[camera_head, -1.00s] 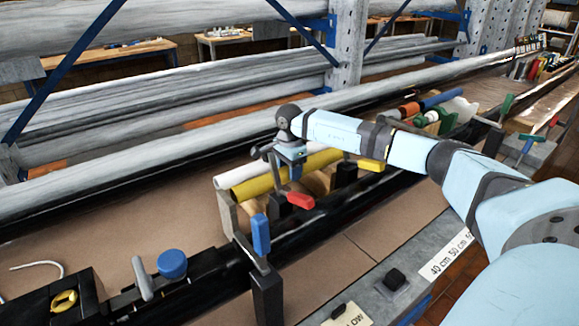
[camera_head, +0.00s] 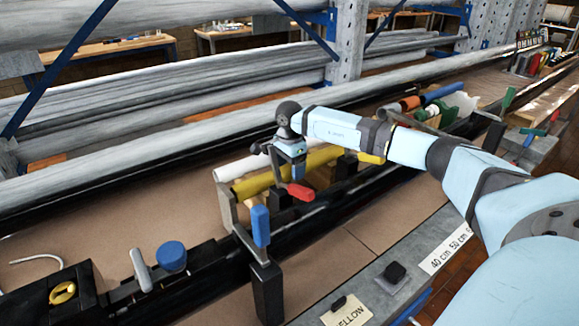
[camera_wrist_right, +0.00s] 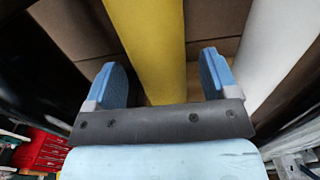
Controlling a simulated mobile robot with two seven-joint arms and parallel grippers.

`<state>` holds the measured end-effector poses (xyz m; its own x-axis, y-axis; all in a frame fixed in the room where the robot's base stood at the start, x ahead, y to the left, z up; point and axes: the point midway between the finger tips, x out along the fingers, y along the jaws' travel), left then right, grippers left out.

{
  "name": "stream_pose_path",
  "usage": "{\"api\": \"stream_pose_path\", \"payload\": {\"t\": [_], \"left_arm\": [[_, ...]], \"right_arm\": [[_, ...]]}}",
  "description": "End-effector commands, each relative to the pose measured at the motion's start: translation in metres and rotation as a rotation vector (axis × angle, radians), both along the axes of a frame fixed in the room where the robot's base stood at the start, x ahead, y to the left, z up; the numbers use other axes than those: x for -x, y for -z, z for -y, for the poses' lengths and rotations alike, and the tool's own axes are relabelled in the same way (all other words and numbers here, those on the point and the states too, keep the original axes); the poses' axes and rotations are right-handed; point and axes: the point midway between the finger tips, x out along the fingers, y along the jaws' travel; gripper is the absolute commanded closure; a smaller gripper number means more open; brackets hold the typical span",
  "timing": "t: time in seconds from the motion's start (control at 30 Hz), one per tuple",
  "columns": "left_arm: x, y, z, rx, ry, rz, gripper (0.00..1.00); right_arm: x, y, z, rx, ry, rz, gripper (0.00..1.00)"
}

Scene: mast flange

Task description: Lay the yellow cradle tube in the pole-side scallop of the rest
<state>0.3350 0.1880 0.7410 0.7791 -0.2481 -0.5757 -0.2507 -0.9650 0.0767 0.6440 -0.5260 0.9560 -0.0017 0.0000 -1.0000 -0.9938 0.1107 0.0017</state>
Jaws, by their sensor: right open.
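The yellow cradle tube (camera_head: 256,184) lies beside the white tube (camera_head: 236,169), on the side nearer the black pole (camera_head: 330,208). Its left end is at the upper edge of a grey upright rest plate (camera_head: 227,206); I cannot tell whether it sits fully in a scallop. My right gripper (camera_head: 291,172) is over the yellow tube. In the right wrist view my open gripper (camera_wrist_right: 166,80) has one blue finger on each side of the yellow tube (camera_wrist_right: 150,40), with gaps visible. The white tube (camera_wrist_right: 280,50) is to the right there. My left gripper is out of view.
Clamps with a red handle (camera_head: 300,191) and a blue handle (camera_head: 260,226) stand close to the tubes. A blue knob (camera_head: 171,257) is at the lower left. Labels lie on the grey front ledge (camera_head: 405,270). Brown board (camera_head: 130,225) is bare at left.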

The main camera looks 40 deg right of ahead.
Motion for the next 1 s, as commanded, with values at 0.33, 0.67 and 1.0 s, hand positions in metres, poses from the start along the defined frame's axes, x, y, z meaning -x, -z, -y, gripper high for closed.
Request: {"api": "stream_pose_path", "payload": {"t": [0.33, 0.67, 1.0], "left_arm": [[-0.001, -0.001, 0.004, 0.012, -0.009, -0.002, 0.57], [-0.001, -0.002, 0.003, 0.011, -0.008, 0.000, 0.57], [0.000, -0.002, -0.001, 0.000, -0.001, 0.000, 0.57]], "right_arm": [[-0.001, -0.063, 0.000, 0.001, 0.000, 0.007, 0.20], [-0.001, -0.125, 0.000, 0.000, 0.000, 0.004, 0.20], [0.000, -0.138, 0.000, -0.001, 0.000, 0.002, 0.20]]}}
